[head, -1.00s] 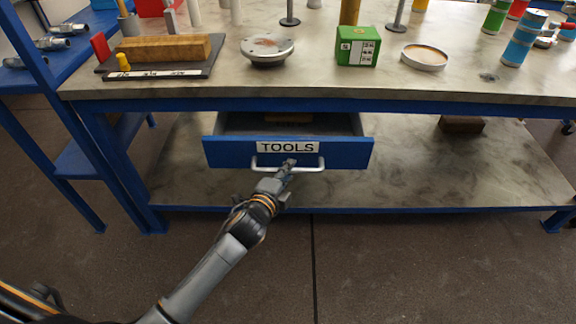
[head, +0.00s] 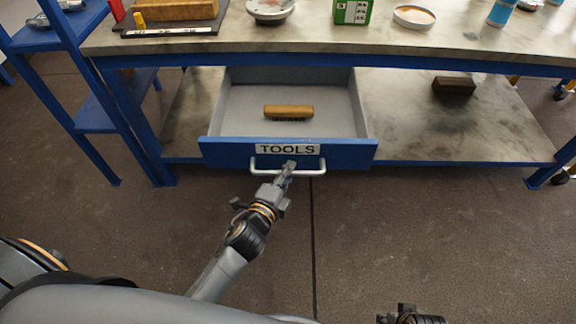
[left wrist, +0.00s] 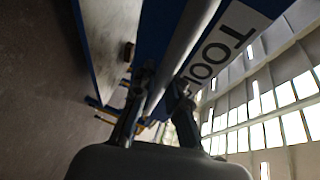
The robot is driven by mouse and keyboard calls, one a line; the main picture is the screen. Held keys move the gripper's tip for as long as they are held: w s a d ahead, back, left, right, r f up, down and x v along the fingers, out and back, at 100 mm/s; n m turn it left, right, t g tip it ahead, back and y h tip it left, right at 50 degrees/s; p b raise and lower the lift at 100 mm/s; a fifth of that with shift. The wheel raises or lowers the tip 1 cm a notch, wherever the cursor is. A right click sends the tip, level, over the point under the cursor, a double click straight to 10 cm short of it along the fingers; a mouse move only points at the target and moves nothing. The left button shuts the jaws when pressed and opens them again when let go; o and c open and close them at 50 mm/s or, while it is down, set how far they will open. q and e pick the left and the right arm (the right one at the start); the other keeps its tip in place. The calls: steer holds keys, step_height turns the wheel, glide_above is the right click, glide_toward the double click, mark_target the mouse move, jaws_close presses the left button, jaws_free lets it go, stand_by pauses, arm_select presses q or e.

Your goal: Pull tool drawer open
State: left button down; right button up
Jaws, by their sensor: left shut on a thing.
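The blue tool drawer (head: 220,152) with a "TOOLS" label stands well open below the bench top, its grey inside in view. A wooden-backed brush or block (head: 289,111) lies in it. My left gripper (head: 288,167) is shut on the drawer's silver bar handle (head: 312,172), near the handle's middle. In the left wrist view the handle (left wrist: 182,50) runs between the two fingers (left wrist: 158,100), with the label (left wrist: 225,45) beside it. At the bottom right of the head view a dark part of my right gripper (head: 408,316) shows; its fingers are not clear.
The bench top (head: 440,35) carries a green box (head: 352,11), a round dish (head: 414,16), a flange (head: 270,9) and a tray with a wooden block (head: 176,10). A dark brick (head: 453,86) lies on the lower shelf. The floor before the drawer is clear.

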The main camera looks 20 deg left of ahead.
arm_select(q)
steer(key=shift+s, duration=0.15)
steer(key=c, duration=1.3)
jaws_free()
steer(key=shift+c, duration=0.2)
steer(key=v, duration=1.2)
steer(key=shift+f, duration=0.1)
